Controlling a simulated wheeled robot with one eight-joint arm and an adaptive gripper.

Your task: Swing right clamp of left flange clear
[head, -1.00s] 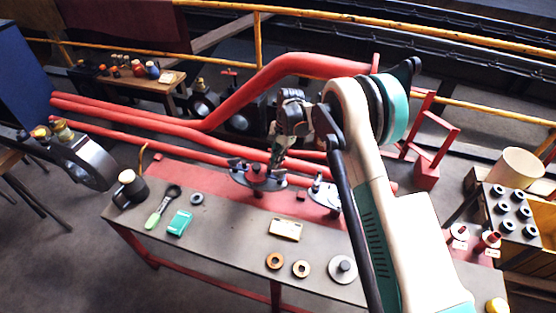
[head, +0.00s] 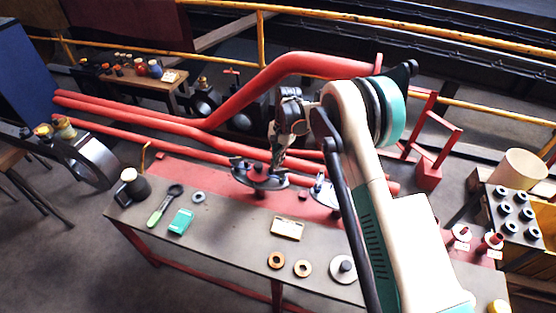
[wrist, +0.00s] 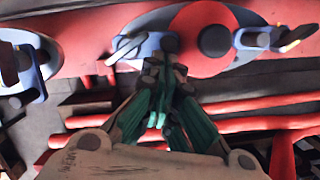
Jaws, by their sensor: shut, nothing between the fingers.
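The left flange (head: 258,170) sits on the red strip of the bench, with a dark stud in its middle. In the wrist view it is a red disc (wrist: 197,28) with a blue clamp on each side. The right clamp (head: 276,182) shows on the left of the disc in the turned wrist view (wrist: 137,44). The left clamp (head: 238,163) also shows in the wrist view (wrist: 262,40). My gripper (head: 275,168) is shut and empty, its fingertips (wrist: 160,62) beside the right clamp. Whether they touch it I cannot tell.
The right flange (head: 325,192) is partly hidden by my arm. Red pipes (head: 170,125) run behind the bench (head: 235,225).

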